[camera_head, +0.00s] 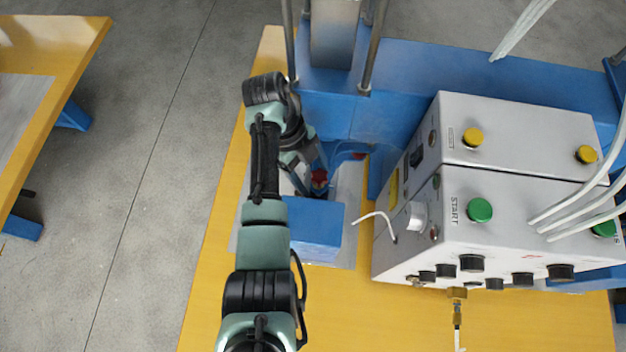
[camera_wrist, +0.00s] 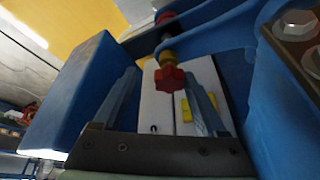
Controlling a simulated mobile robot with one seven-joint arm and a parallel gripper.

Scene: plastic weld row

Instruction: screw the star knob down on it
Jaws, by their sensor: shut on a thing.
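The red star knob (camera_head: 319,177) shows in the head view beside the blue block, under the press frame. In the wrist view the star knob (camera_wrist: 171,78) sits between my two fingers, in front of a brass-coloured stem (camera_wrist: 167,52). My gripper (camera_head: 308,170) reaches down to the knob from the left in the head view. In the wrist view my gripper (camera_wrist: 162,78) is shut on the knob, though finger contact is hard to make out. The threads and what the knob seats against are hidden.
A blue block (camera_head: 305,228) stands close in front of the knob. Blue press framework (camera_head: 335,100) and a grey control box (camera_head: 480,190) with buttons crowd the back and right. White cables (camera_head: 575,205) hang at the right. The yellow bench (camera_head: 225,285) is clear at front left.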

